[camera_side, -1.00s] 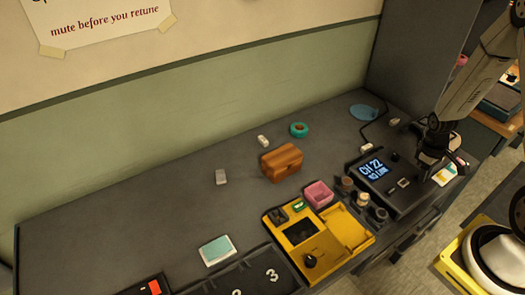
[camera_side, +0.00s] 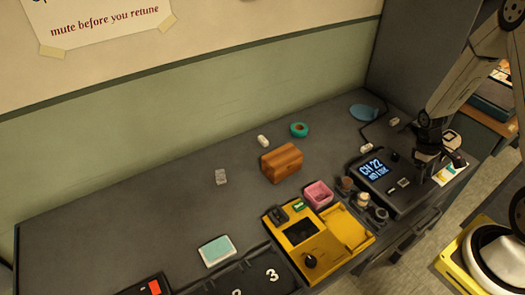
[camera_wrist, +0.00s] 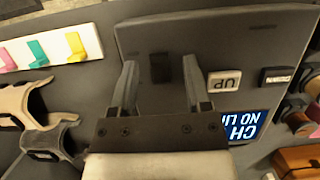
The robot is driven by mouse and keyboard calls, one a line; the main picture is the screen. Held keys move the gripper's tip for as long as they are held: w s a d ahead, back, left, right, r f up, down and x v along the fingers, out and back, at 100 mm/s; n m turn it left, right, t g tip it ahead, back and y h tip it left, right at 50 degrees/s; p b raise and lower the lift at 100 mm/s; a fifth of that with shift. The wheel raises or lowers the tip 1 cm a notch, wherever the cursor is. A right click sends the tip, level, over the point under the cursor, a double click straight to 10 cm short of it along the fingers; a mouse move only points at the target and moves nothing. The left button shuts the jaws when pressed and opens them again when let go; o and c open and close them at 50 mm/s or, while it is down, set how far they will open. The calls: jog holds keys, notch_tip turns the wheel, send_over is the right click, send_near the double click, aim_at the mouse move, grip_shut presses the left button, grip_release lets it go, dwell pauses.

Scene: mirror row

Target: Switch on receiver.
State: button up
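A dark box (camera_side: 405,205) with a lit blue display reading CH 22 and what looks like NO LINK stands at the right of the bench; no label naming it the receiver is legible. In the wrist view the box (camera_wrist: 225,40) fills the upper middle, with its display (camera_wrist: 248,126) partly cut off. My gripper (camera_wrist: 160,65) is open and empty. A small black control (camera_wrist: 160,68) shows between its fingers; contact cannot be told. In the side view my gripper (camera_side: 435,165) is over the box's right end.
A yellow device (camera_side: 290,255) with a screen and black knob stands left of the box. A white strip with coloured hooks (camera_wrist: 50,47) lies past the box's end.

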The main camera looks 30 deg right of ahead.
aim_at(411, 176)
jog(key=shift+r, duration=0.1)
jog(key=v, duration=0.7)
jog(key=shift+r, duration=0.3)
jog(key=shift+w, duration=0.15)
jog(key=a+r+t, duration=0.3)
jog(key=a+r, duration=0.1)
jog(key=a, duration=0.7)
jog(key=a+r+t, duration=0.3)
jog(key=a+r, duration=0.1)
jog(key=a, duration=0.8)
jog(key=shift+w+a+r, duration=0.2)
jog(key=shift+a+r, duration=0.05)
jog(key=shift+r, duration=0.1)
